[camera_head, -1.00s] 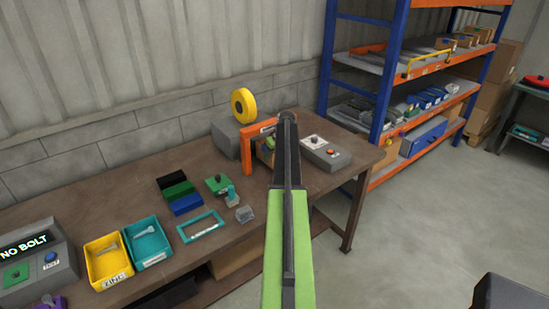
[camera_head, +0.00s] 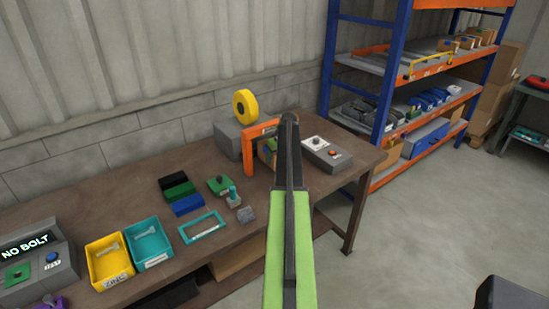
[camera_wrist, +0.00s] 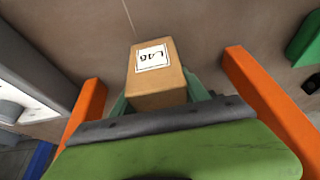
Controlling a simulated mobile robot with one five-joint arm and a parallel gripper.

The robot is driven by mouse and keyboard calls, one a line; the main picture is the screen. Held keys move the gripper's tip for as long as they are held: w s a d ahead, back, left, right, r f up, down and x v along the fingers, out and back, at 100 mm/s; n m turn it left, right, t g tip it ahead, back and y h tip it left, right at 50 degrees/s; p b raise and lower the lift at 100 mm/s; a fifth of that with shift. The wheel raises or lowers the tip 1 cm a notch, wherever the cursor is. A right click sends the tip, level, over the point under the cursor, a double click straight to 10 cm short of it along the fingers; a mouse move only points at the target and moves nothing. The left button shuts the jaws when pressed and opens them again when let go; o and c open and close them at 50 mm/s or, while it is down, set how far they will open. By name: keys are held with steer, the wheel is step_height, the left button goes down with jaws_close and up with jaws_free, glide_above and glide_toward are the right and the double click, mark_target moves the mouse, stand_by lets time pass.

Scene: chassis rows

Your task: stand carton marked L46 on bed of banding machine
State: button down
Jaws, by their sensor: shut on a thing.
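The brown carton (camera_wrist: 154,88) shows in the wrist view with a white label marked L46, upside down in the picture. My gripper (camera_wrist: 157,100) is shut on it, with a green finger on each side. The banding machine's orange arch (camera_head: 249,152) stands on the bench in the head view, with its grey body (camera_head: 228,138) and yellow reel (camera_head: 245,104). Orange posts (camera_wrist: 265,98) flank the carton in the wrist view. My arm hides most of the carton and the bed in the head view. I cannot tell whether the carton touches the bed.
A grey control box (camera_head: 326,154) stands just right of the arch. A green-topped part (camera_head: 219,185), a teal frame (camera_head: 202,227), yellow (camera_head: 108,261) and teal (camera_head: 149,244) bins lie to the left on the bench. A shelf rack (camera_head: 384,75) stands behind right.

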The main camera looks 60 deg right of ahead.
steer(key=shift+f, duration=0.3)
steer(key=shift+c, duration=2.4)
jaws_free()
steer(key=p+v, duration=1.5)
steer(key=v, duration=0.2)
steer(key=shift+r, duration=0.2)
